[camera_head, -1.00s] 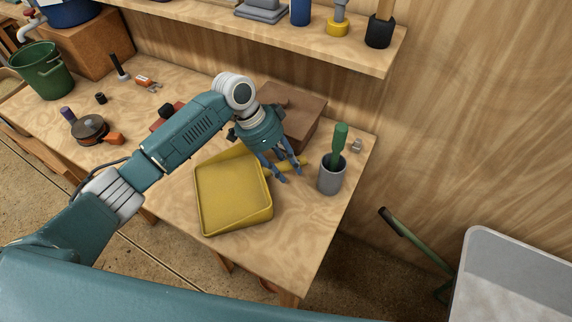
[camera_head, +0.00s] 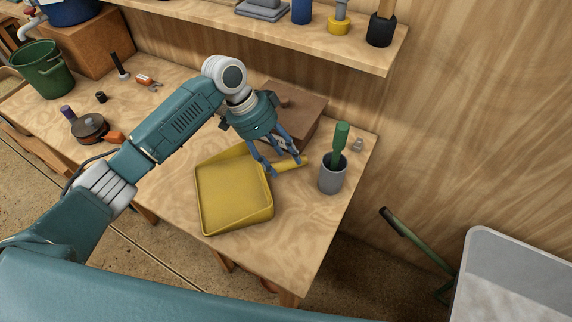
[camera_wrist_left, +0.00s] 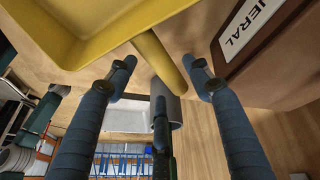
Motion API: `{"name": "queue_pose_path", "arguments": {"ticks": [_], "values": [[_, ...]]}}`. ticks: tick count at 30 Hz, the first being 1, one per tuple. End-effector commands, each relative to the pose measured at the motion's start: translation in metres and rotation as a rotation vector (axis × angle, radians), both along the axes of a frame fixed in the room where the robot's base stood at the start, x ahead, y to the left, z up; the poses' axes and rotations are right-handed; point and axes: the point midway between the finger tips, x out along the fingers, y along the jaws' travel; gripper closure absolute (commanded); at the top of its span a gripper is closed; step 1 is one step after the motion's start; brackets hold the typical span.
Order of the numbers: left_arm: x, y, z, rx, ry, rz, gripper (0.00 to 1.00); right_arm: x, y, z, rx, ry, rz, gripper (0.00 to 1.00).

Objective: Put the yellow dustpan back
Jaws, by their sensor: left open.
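The yellow dustpan (camera_head: 233,195) lies on the wooden workbench with its handle (camera_head: 292,163) pointing right. My left gripper (camera_head: 284,169) is open, with its fingers just above or around the handle near the pan; whether they touch it I cannot tell. In the left wrist view the dustpan (camera_wrist_left: 95,25) fills the upper left, and its handle (camera_wrist_left: 160,62) runs between the open fingers (camera_wrist_left: 162,75). My right gripper is not in view.
A grey cup (camera_head: 332,176) with a green-handled tool (camera_head: 340,140) stands just right of the handle. A brown box (camera_head: 300,115) lies behind the gripper. A shelf (camera_head: 370,58) runs above the bench. The bench front right of the dustpan is clear.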

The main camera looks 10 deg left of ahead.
Motion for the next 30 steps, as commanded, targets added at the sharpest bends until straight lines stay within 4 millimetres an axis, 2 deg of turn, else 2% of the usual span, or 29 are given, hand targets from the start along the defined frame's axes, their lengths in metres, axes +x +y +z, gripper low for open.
{"name": "queue_pose_path", "arguments": {"ticks": [6, 12, 18, 30], "values": [[0.002, 0.020, 0.043, 0.000, -0.004, 0.001, 0.49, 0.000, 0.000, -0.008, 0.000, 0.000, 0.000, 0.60], [0.001, 0.030, 0.068, 0.000, -0.001, 0.001, 0.49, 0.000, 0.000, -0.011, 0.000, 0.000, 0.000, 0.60], [0.000, 0.034, 0.075, 0.000, 0.001, -0.001, 0.49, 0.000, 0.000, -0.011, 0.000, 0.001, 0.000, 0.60], [0.001, 0.033, 0.075, 0.000, 0.001, 0.000, 0.49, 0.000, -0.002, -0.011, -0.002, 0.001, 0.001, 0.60]]}}
